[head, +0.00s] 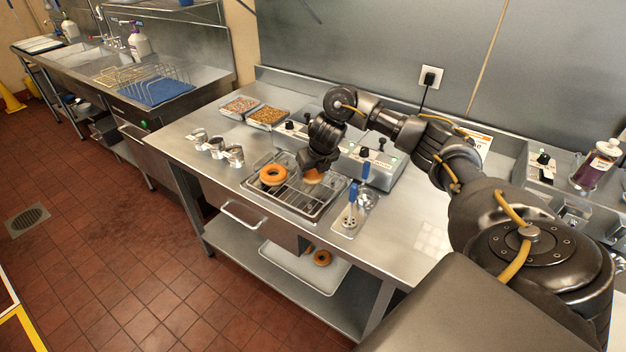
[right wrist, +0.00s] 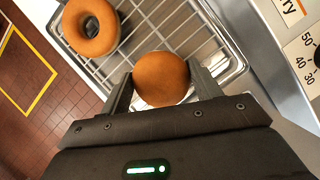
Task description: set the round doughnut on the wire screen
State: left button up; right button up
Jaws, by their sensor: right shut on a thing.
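The round doughnut (right wrist: 161,79), brown and without a hole, is between the two fingers of my right gripper (right wrist: 160,88) in the right wrist view. In the head view the right gripper (head: 314,170) is over the back right part of the wire screen (head: 299,203), and the doughnut (head: 313,177) shows beneath it, partly hidden. I cannot tell whether the doughnut touches the wires. The screen (right wrist: 196,42) also shows behind the doughnut in the right wrist view. My left gripper is not in view.
A ring doughnut (head: 273,175) lies on the screen's left part. Metal cups (head: 216,148) and topping trays (head: 267,117) stand to the left and back. A control box (head: 372,165) is close behind. A small tray with a blue-handled tool (head: 351,209) is to the right.

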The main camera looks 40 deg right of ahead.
aim_at(313, 178)
jog(key=shift+f, duration=1.7)
jog(key=o, duration=1)
